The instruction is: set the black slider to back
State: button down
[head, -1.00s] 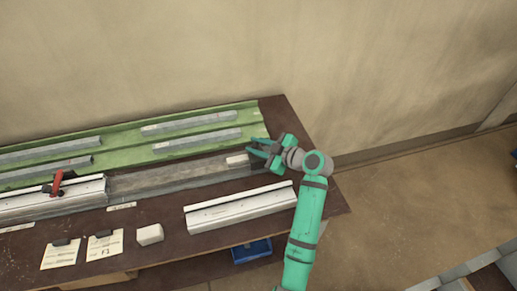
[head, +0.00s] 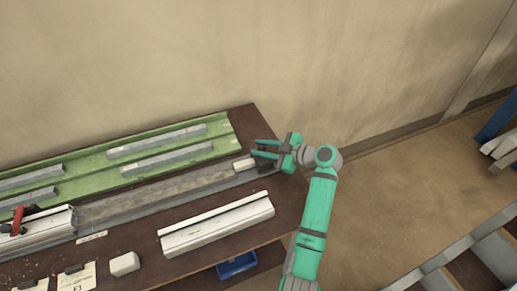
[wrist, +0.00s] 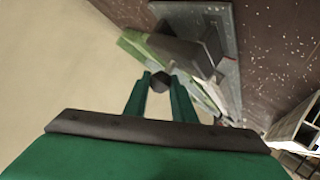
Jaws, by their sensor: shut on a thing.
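In the wrist view, a small black faceted piece, which looks like the black slider's knob (wrist: 159,82), sits between the two green fingertips. A dark grey block (wrist: 187,54) lies just beyond it. My gripper (head: 256,148) is shut on the black piece at the right end of the long grey rail (head: 160,192). A pale block (head: 244,163) is on the rail beside the fingertips in the head view. A dark part (head: 264,169) shows just below the fingers. The fingers hide much of the slider in the head view.
A green tray (head: 95,161) with several grey bars lies behind the rail. A pale profile (head: 216,224) and a white block (head: 125,263) lie in front. A red-handled clamp (head: 18,219) is at far left. The wall is close behind the bench.

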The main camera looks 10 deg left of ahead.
jog(key=shift+w+d, duration=0.1)
jog(key=shift+d, duration=0.15)
jog(key=c, duration=1.6)
grip_release()
jog(key=shift+d, duration=0.1)
jog(key=shift+o, duration=0.6)
jog(key=v, duration=1)
jog(key=shift+s+d+r, duration=0.2)
jog(key=shift+d, duration=0.1)
